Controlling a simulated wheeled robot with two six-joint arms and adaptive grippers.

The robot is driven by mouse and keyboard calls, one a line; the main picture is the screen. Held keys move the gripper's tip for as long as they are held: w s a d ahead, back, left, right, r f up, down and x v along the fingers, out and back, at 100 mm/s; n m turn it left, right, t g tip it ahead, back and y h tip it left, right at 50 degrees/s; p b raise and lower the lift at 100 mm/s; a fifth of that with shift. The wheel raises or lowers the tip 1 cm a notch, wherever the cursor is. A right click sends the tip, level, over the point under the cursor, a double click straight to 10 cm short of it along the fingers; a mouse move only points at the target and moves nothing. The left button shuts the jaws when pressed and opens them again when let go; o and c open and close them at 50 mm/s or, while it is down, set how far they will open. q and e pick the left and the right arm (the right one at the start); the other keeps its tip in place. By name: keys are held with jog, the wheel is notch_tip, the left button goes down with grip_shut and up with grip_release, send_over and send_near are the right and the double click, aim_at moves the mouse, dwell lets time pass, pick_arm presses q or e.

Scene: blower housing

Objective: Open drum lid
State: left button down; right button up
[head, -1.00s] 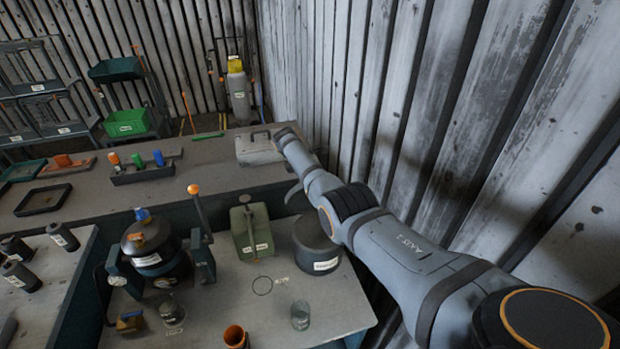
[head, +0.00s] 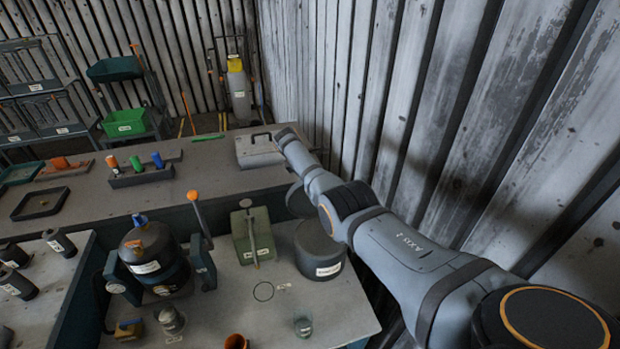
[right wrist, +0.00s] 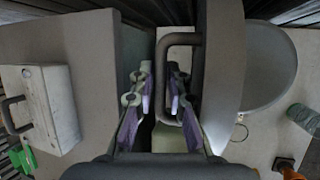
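The dark grey drum (head: 320,253) stands on the front bench with a white label on its side. Its round lid (head: 297,202) stands raised on edge at the drum's far left, partly hidden by my right arm. In the right wrist view the lid (right wrist: 222,70) is seen nearly edge-on, with the drum (right wrist: 268,68) to its right. The lid's dark U-shaped handle (right wrist: 161,82) passes between the fingers of my right gripper (right wrist: 160,92), which look closed on its bar. My right gripper is hidden behind the arm in the head view. My left gripper is out of view.
A pale case (head: 258,148) lies on the rear bench near my right wrist. A green canister (head: 252,236), a dark pot (head: 150,255) in a stand, a glass (head: 303,327) and an orange cup (head: 236,341) are on the front bench. A corrugated wall is close behind my right arm.

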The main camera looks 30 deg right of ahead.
jog(key=shift+r, duration=0.1)
jog(key=shift+a+r, duration=0.15)
jog(key=shift+r, duration=0.1)
jog(key=v, duration=1.1)
jog(key=shift+a, duration=0.1)
